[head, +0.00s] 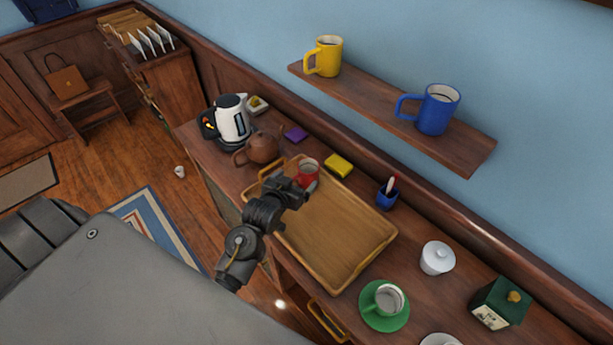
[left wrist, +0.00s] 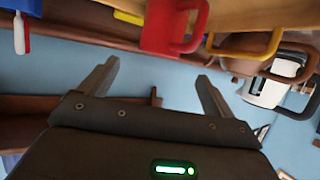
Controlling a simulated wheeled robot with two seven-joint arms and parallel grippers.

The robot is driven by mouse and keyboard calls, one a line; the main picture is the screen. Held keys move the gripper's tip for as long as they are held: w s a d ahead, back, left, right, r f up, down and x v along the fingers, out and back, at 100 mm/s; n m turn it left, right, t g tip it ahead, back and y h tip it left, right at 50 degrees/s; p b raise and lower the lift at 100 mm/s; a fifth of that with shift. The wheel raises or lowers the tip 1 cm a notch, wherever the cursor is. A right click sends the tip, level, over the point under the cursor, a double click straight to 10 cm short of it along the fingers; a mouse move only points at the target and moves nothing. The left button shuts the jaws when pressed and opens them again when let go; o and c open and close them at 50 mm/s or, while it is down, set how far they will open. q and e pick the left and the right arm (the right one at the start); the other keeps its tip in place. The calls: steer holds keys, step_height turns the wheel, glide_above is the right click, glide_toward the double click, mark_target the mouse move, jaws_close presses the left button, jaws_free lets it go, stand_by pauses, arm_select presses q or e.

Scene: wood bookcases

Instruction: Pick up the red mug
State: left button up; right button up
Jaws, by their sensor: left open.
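The red mug (head: 308,170) stands upright in the far left corner of the wooden tray (head: 335,245). My left gripper (head: 297,190) is right beside the mug on its near side and hides part of it in the head view. In the left wrist view, which looks upside down, the mug (left wrist: 165,25) and its handle (left wrist: 192,40) show at the top, beyond the fingers. The fingers of the left gripper (left wrist: 157,82) are spread with nothing between them. Whether a finger touches the mug cannot be told. My right gripper is not in view.
Left of the tray stand a brown teapot (head: 262,148) and a white kettle (head: 233,120). Behind it are a yellow sponge-like block (head: 338,165) and a blue pen cup (head: 387,197). A shelf (head: 400,112) with yellow and blue mugs hangs above. The tray's middle is clear.

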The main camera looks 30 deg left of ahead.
mark_target(300, 175)
arm_select(q)
steer(key=p+x, duration=0.1)
steer(key=x, duration=0.2)
steer(key=shift+w, duration=0.4)
steer(key=p+x, duration=0.1)
steer(key=x, duration=0.2)
steer(key=shift+w+f, duration=0.15)
steer(key=shift+w+a+f, duration=0.1)
steer(key=shift+w+f, duration=0.25)
steer(key=shift+w, duration=0.2)
steer(key=shift+s, duration=0.1)
steer(key=c, duration=1.6)
steer(key=shift+o, duration=0.2)
steer(key=shift+r+p, duration=0.15)
steer(key=shift+p, duration=0.2)
